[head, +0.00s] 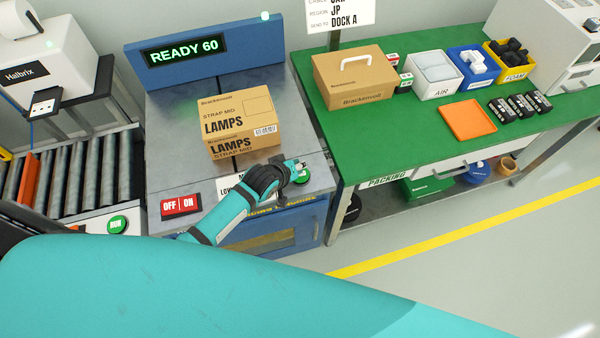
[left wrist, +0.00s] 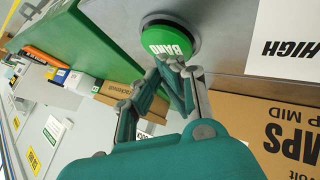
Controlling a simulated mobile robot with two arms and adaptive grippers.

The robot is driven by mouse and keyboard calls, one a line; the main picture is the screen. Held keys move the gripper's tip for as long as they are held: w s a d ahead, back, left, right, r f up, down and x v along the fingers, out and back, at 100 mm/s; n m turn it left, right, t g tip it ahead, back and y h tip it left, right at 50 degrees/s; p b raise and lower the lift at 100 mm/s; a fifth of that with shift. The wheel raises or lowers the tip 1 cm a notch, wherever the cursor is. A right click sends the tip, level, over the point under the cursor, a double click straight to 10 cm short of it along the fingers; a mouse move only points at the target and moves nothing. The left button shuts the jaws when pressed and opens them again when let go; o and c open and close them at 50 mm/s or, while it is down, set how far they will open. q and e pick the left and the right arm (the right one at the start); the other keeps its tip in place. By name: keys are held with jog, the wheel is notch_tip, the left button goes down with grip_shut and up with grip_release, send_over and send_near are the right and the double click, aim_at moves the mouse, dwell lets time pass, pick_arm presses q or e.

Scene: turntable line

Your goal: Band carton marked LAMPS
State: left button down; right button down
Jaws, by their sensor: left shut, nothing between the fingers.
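The carton marked LAMPS (head: 237,122), also marked STRAP MID, sits upright on the grey top of the banding machine (head: 172,122). No band shows on its visible faces. The machine's display (head: 184,49) reads READY 60. My left gripper (head: 301,168) is shut and empty at the machine's front right, in front of the carton. In the left wrist view its fingertips (left wrist: 172,65) are at the green BAND button (left wrist: 168,42); I cannot tell whether they press it. The carton's side (left wrist: 285,135) shows there too. My right gripper is not in view.
A red OFF/ON switch (head: 180,204) is on the machine's front left. A roller conveyor (head: 85,172) with a green RUN button (head: 117,225) stands left. The green packing table (head: 420,115) at right holds a closed carton (head: 355,77), several bins and an orange tray (head: 467,120).

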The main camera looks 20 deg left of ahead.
pick_arm(q)
jog(key=shift+f+b, duration=0.3)
jog(key=shift+f, duration=0.25)
dwell(0.4)
jog(key=shift+r, duration=0.1)
jog(key=shift+r+p, duration=0.85)
jog(key=shift+p, duration=0.25)
notch_tip(320, 180, up, 5)
jog(key=p, duration=0.5)
jog(key=shift+r+p, duration=0.15)
jog(key=shift+p, duration=0.15)
dwell(1.1)
